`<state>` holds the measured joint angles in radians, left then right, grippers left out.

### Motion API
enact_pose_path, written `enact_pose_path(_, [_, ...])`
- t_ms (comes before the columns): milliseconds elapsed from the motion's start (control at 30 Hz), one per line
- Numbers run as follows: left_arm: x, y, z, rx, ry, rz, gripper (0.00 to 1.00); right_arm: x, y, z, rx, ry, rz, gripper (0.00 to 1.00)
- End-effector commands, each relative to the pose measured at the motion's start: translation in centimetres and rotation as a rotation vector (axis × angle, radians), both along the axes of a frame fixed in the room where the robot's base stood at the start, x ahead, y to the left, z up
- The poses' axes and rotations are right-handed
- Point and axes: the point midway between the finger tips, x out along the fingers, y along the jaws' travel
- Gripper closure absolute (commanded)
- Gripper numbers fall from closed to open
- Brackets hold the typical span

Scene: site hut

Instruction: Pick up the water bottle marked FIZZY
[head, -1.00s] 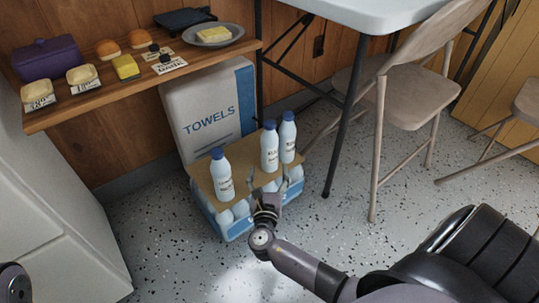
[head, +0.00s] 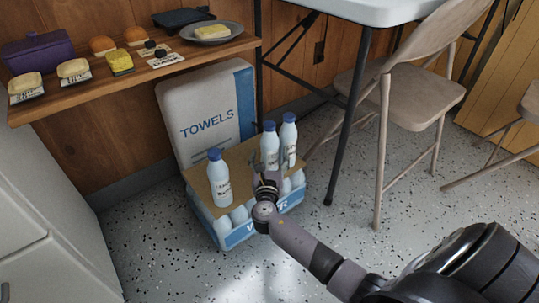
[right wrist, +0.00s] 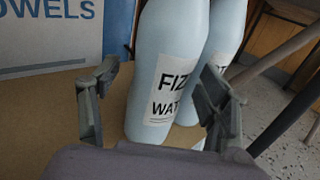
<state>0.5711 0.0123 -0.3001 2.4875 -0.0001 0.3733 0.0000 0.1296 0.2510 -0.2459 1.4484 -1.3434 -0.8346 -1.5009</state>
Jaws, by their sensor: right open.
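The FIZZY water bottle (head: 269,142) is pale blue with a blue cap and stands upright on the cardboard top of a water pack. In the right wrist view its label (right wrist: 172,92) reads "FIZ" and "WAT", the rest being cut off. My right gripper (head: 268,176) is open, low in front of this bottle. In the right wrist view the open fingers (right wrist: 160,88) frame the bottle, with a gap at the left; contact cannot be told. A second bottle (head: 288,140) stands close behind it to the right. A third bottle (head: 218,180) stands at the left. My left gripper is out of view.
The water pack (head: 239,236) holds several bottles below its cardboard. A TOWELS package (head: 208,112) stands behind it. A wooden shelf (head: 120,91) with food hangs at the upper left. A table (head: 365,10) and folding chair (head: 415,95) stand right; the floor in front is clear.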

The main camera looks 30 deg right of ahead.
Motion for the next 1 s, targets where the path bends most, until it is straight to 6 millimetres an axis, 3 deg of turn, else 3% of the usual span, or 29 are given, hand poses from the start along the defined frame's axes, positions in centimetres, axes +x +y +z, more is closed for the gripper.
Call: enact_pose_path(1000, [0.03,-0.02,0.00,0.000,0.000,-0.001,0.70,-0.06,0.06,-0.03,0.001,0.001,0.000,0.94])
